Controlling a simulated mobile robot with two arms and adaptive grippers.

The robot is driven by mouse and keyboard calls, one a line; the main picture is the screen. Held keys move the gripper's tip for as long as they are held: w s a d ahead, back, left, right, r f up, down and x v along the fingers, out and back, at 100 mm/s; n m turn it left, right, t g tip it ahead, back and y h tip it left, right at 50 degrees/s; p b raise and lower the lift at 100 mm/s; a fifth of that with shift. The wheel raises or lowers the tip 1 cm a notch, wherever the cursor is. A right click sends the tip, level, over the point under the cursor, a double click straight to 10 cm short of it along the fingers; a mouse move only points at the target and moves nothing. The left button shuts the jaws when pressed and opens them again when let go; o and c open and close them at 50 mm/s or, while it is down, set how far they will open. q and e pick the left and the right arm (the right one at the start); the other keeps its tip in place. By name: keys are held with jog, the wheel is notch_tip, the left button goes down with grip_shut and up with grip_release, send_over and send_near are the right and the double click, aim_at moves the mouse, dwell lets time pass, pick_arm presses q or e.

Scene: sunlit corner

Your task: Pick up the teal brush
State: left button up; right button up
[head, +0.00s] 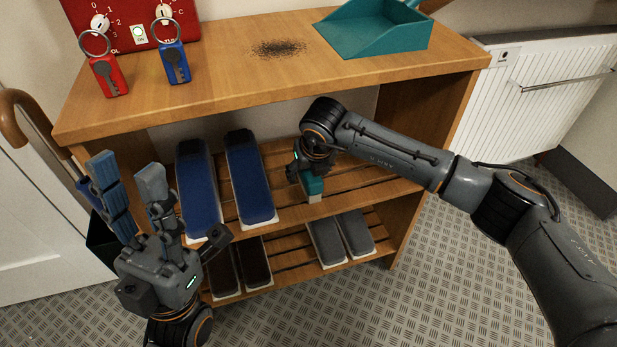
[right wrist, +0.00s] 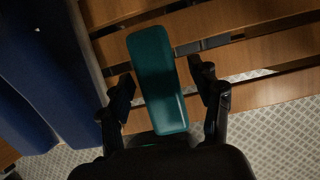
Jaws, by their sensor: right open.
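The teal brush (head: 314,187) lies on the upper slatted shelf (head: 285,215), right of the blue shoes; my right gripper partly hides it in the head view. My right gripper (head: 306,172) is over the brush. In the right wrist view the teal brush (right wrist: 158,80) lies between the two spread fingers of my right gripper (right wrist: 163,90), with a gap visible on each side. The gripper is open and not closed on it. My left gripper (head: 133,190) is raised in front of the rack's left side, its fingers apart and nothing seen between them.
Blue shoes (head: 249,180) stand left of the brush. Grey shoes (head: 340,240) and dark shoes (head: 254,264) are on the lower shelf. The rack top (head: 215,100) holds a teal dustpan (head: 375,32), red key (head: 108,76), blue key (head: 175,64) and dark dirt (head: 279,47).

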dwell(0.4)
jog(key=c, duration=1.3)
jog(key=shift+c, duration=0.2)
jog(key=shift+r, duration=0.1)
